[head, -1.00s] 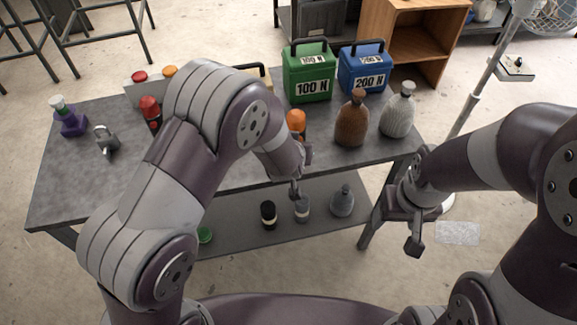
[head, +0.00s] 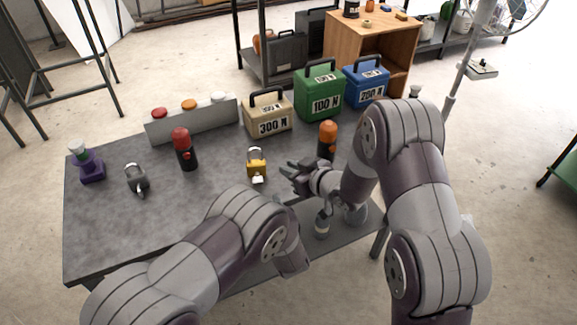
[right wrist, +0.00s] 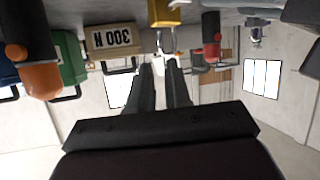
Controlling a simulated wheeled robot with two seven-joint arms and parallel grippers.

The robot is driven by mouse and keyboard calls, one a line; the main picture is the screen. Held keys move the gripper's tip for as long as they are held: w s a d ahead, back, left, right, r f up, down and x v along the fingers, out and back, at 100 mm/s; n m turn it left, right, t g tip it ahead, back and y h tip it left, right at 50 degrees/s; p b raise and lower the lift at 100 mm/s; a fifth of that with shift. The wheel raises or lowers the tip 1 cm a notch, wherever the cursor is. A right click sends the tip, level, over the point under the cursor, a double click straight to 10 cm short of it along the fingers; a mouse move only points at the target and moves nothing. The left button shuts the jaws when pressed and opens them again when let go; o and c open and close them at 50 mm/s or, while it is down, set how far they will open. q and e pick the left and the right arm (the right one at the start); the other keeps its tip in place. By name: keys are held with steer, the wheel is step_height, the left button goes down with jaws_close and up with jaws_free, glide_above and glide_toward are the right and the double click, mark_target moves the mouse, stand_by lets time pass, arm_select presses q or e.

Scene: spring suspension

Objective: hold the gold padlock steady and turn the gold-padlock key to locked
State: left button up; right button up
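The gold padlock (head: 257,165) stands on the dark table, shackle up, with a light key-like part (head: 257,180) at its lower front. The key's turn position is too small to tell. My right gripper (head: 289,170) is just right of the padlock, its two fingers apart, empty and pointing toward it. In the upside-down right wrist view, the right gripper's fingers (right wrist: 160,64) show a gap, and the gold padlock (right wrist: 165,12) is at the top edge beyond them. My left arm reaches over the table's front edge; its gripper is not visible.
An orange-topped cylinder (head: 327,140) is close behind my right gripper. Weight boxes, including the beige 300 N box (head: 268,115), line the back. The front-left tabletop is clear.

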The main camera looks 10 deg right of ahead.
mark_target(264, 164)
steer(key=x, duration=0.8)
steer(key=r+x, duration=0.1)
steer(key=x, duration=0.3)
steer(key=shift+w+a+f, duration=0.25)
steer(key=shift+w+a, duration=0.05)
steer(key=shift+w, duration=0.15)
steer(key=shift+c, duration=0.3)
